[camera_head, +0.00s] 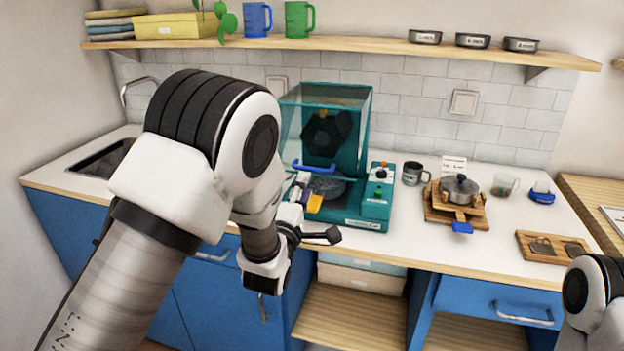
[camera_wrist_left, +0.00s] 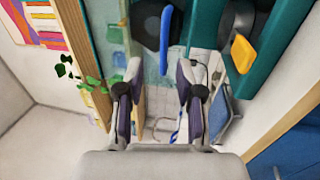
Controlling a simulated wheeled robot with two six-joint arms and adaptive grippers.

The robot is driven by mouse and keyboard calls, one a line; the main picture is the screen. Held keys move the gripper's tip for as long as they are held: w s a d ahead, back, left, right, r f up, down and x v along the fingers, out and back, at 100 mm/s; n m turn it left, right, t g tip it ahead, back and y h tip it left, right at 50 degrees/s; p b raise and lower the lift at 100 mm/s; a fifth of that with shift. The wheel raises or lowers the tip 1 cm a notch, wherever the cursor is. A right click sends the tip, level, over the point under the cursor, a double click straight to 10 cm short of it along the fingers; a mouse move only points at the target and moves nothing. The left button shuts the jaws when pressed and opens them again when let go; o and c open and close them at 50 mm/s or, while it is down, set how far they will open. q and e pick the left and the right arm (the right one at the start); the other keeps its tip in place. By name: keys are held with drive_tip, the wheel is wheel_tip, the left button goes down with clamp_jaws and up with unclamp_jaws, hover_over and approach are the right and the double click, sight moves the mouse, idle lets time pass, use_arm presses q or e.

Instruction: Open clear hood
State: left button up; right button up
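The clear hood (camera_head: 292,122) is a see-through cover with teal edges on the teal machine (camera_head: 364,216) at the middle back of the counter. My left gripper (camera_head: 312,212) is open and empty, just in front of the machine and apart from the handle. How far the hood is raised is hard to tell. My right gripper is out of view.
An orange tab (camera_head: 314,203) sticks out at the machine's front. A control box with a knob (camera_head: 381,173) stands on its right. A sink (camera_head: 103,160) is at left.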

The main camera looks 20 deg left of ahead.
sight(311, 170)
use_arm(q)
drive_tip(key=w, duration=0.2)
drive_tip(key=w+p, duration=0.1)
drive_tip(key=w, duration=0.2)
drive_tip(key=w+r, duration=0.1)
drive_tip(key=w, duration=0.1)
drive_tip(key=shift+w+a+p, duration=0.15)
drive_tip(key=shift+w+p, duration=0.2)
clamp_jaws()
